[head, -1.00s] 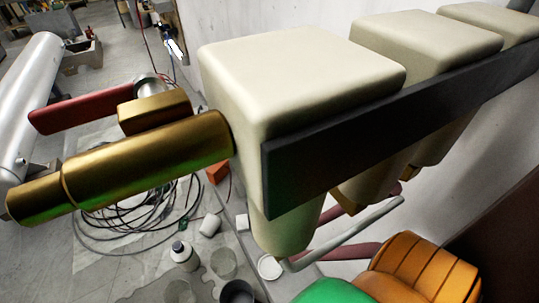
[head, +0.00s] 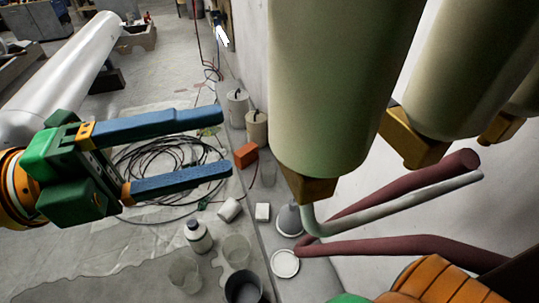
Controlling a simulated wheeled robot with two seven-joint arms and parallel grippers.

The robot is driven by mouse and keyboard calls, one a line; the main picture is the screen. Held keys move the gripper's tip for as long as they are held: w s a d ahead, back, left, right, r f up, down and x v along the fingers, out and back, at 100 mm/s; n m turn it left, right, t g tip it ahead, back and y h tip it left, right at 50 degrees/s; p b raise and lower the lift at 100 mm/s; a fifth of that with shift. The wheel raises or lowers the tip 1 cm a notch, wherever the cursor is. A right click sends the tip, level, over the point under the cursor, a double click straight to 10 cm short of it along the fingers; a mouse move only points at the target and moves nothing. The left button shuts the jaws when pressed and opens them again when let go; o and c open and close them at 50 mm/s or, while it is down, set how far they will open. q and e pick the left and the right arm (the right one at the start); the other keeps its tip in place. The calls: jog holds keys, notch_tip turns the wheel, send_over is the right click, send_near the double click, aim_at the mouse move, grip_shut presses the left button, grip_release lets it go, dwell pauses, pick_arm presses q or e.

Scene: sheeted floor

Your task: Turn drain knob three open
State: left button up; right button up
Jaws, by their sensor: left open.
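Three cream filter housings hang in a row along the wall, the nearest (head: 340,80), a middle one (head: 465,70) and a far one cut by the right edge. Each has a brass-coloured block at its bottom: near (head: 308,188), middle (head: 415,147), far (head: 503,128). No numbers show, so I cannot tell which is drain knob three. My left gripper (head: 225,142) is open and empty, its two blue fingers pointing right, left of the nearest housing and apart from it.
A grey bent tube (head: 390,205) and dark red tubes (head: 400,246) run below the housings. A white cylinder (head: 70,70) is at upper left.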

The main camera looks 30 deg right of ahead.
pick_arm(q)
jog(key=p+x, duration=0.3)
jog(key=x, duration=0.4)
jog(key=shift+s+r, duration=0.15)
jog(key=shift+s, duration=0.05)
